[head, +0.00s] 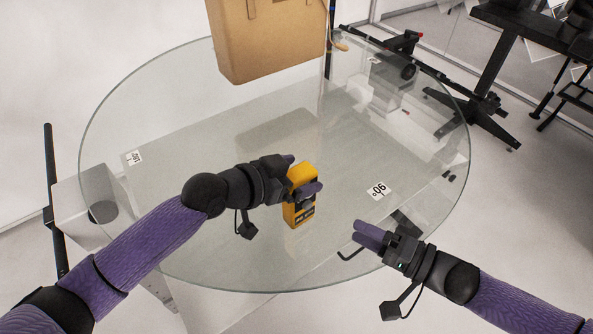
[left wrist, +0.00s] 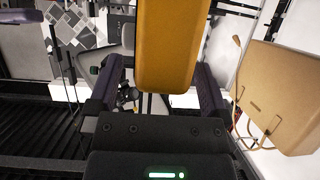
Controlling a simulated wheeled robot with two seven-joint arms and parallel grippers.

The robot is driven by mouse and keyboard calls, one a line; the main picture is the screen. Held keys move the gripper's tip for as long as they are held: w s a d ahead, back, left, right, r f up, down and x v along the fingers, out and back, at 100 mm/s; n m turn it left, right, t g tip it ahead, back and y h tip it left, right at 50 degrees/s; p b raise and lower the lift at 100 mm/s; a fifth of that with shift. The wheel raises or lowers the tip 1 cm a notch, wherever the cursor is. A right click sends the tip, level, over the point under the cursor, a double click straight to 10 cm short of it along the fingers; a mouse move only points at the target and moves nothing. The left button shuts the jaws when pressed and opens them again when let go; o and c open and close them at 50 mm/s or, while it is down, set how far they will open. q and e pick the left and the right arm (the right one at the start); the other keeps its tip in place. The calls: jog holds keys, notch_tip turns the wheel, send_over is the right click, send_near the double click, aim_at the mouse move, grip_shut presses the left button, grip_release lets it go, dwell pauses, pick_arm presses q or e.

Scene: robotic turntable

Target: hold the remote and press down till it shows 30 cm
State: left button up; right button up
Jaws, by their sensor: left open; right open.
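The yellow remote (head: 301,208) is near the middle of the head view, over the glass turntable, with dark markings near its lower end. My left gripper (head: 304,188) is at the remote, with its purple fingers around it. The gripper is open; I cannot tell whether a finger touches the remote. No display reading is legible. My right gripper (head: 366,236) is open and empty, to the lower right of the remote.
A round glass turntable (head: 130,225) fills the middle, with a 90° label (head: 377,190) and a 180° label (head: 134,158). Black stands (head: 480,110) are at the back right.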

pick_arm(q)
jog(key=shift+w+d+f, duration=0.15)
jog(key=shift+w+d, duration=0.1)
jog(key=shift+d, duration=0.05)
jog(key=shift+c, duration=0.3)
grip_shut()
pick_arm(e)
grip_shut()
dwell(1.6)
